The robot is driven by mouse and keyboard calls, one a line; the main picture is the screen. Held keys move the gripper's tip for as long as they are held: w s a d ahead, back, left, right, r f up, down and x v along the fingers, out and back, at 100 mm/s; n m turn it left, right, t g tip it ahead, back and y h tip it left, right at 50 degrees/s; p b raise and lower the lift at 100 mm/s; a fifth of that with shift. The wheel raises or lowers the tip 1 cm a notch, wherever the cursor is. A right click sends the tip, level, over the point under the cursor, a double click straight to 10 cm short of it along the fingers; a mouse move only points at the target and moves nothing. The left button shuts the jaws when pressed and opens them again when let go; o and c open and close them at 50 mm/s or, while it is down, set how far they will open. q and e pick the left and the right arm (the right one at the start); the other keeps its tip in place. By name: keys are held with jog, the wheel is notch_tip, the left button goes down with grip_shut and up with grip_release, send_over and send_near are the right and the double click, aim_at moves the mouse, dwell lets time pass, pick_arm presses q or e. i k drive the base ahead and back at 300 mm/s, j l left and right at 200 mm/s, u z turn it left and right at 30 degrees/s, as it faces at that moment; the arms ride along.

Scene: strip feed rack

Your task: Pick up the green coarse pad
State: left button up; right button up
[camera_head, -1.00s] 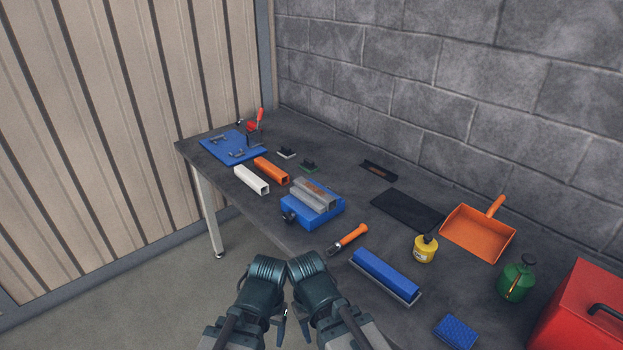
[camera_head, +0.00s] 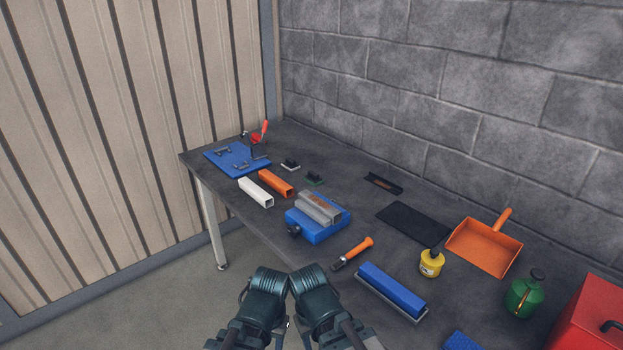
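My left gripper (camera_head: 283,336) and my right gripper (camera_head: 303,338) are close together at the bottom of the view, in front of the table's near edge and well short of the pad. Their fingers are mostly hidden by my wrists or cut off by the frame, so their opening does not show.
A blue vise (camera_head: 318,227) holding grey metal stands between my arms and the pad. Orange (camera_head: 275,183) and white (camera_head: 256,192) square tubes lie left of it. An orange-handled tool (camera_head: 352,252), blue bar (camera_head: 391,288), yellow can (camera_head: 431,264) and orange dustpan (camera_head: 484,247) are to the right.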

aim_at(313, 178)
jog(key=i+j, duration=0.4)
jog(key=j, duration=0.15)
jog(key=i+j, duration=0.35)
jog(key=j, duration=0.2)
jog(key=i+j, duration=0.4)
jog(key=j, duration=0.15)
jog(key=i+j, duration=0.8)
jog(key=j, duration=0.25)
jog(key=z, duration=1.05)
